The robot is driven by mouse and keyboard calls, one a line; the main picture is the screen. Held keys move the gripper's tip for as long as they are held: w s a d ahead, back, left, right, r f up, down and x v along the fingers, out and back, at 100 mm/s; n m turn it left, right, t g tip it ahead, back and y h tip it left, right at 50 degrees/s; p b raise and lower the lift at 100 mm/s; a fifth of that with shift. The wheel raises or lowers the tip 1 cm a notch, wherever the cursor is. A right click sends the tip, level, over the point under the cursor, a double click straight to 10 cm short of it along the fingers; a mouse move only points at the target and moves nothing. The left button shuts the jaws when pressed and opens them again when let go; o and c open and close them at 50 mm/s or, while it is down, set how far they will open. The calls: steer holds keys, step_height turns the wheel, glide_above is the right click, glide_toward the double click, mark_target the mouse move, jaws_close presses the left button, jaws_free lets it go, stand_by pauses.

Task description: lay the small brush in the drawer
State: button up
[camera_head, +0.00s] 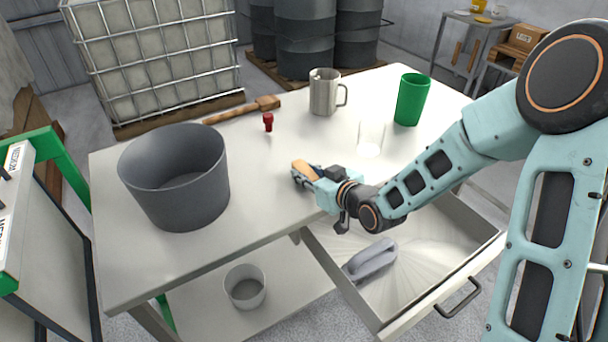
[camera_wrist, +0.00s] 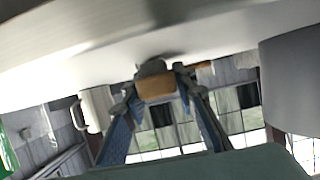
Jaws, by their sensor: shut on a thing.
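My gripper (camera_head: 305,177) is over the front part of the table, to the left of the drawer. It is shut on a small tan piece, the small brush (camera_head: 303,167). Its tan part also shows between the fingers in the wrist view (camera_wrist: 155,88), with a dark part beside it; most of the rest is hidden by the fingers. I cannot tell whether the brush touches the tabletop. The drawer (camera_head: 461,267) is pulled open under the table's right front edge. A grey handled object (camera_head: 372,262) lies in its left part, and the rest of the drawer floor is bare.
On the table (camera_head: 265,200) stand a large grey tub (camera_head: 178,190), a steel mug (camera_head: 325,95), a clear glass (camera_head: 371,138) and a green cup (camera_head: 411,100). A wooden mallet (camera_head: 240,110) and a small red item (camera_head: 268,122) are at the back. A small bucket (camera_head: 245,287) is below.

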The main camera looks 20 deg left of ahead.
steer(key=shift+f, duration=0.15)
steer(key=o, duration=1.2)
steer(key=shift+c, duration=0.2)
